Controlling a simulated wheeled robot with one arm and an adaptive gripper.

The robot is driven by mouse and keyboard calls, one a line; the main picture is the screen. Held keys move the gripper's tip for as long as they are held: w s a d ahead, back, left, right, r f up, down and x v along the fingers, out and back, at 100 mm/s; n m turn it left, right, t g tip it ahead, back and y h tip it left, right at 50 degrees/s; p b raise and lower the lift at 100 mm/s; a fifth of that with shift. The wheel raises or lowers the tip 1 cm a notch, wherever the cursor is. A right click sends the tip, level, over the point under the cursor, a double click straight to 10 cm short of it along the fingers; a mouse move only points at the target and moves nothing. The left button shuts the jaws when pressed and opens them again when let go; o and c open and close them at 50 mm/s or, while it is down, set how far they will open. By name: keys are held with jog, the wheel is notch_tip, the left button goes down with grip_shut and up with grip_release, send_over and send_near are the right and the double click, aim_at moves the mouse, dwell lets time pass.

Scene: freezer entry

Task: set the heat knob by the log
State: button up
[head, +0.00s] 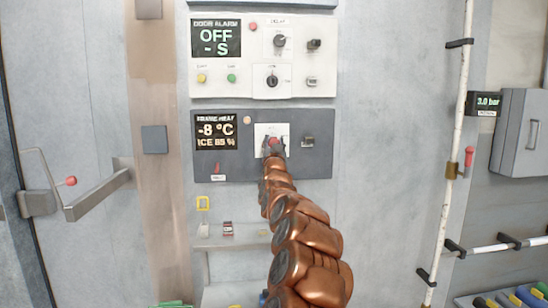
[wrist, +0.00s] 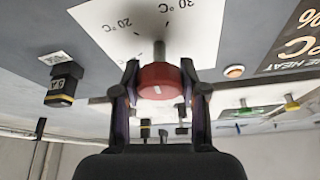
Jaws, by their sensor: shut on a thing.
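The heat knob is a red round knob (wrist: 165,82) on a white dial plate (wrist: 110,22) marked 20 °C and 30 °C. It sits on the dark grey frame heat panel (head: 232,166). My gripper (head: 273,149) is at the knob, hiding most of it in the head view. In the wrist view its fingers (wrist: 160,92) are shut on the knob from both sides. A white mark shows on the knob's face. The display (head: 216,130) reads -8 °C and ICE 85 %. I cannot make out a log.
A black switch (head: 308,141) marked 5 A is right of the dial. The white door alarm panel (head: 232,90) is above, with smaller knobs. A shelf (head: 240,241) below holds small items. A door handle (head: 98,193) is left and a white pipe (head: 449,130) right.

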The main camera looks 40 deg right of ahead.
jog(key=n+b, duration=0.1)
jog(key=n+t, duration=0.1)
jog(key=shift+d+f+n+y+b, duration=0.1)
jog(key=shift+f+n+y+b, duration=0.15)
jog(key=shift+n+y+b, duration=0.1)
jog(key=shift+r+n+t+y+b, duration=0.15)
jog(key=shift+n+t+y+b, duration=0.35)
jog(key=shift+n, duration=0.75)
jog(key=n+y+p, duration=0.1)
jog(key=n+y, duration=0.1)
jog(key=n, duration=0.1)
jog(key=shift+r+n+t+p, duration=0.2)
jog(key=shift+n+t+p, duration=0.1)
jog(key=shift+p, duration=0.1)
jog(key=shift+f+n+t+y+p, duration=0.15)
jog(key=shift+n+y+p, duration=0.35)
jog(key=shift+n, duration=0.45)
jog(key=shift+r+n+t+y+p, duration=0.15)
jog(key=shift+n+y+p, duration=0.3)
jog(key=shift+n, duration=0.5)
jog(key=shift+f, duration=0.15)
jog(key=o, duration=1.2)
jog(key=shift+c, duration=0.2)
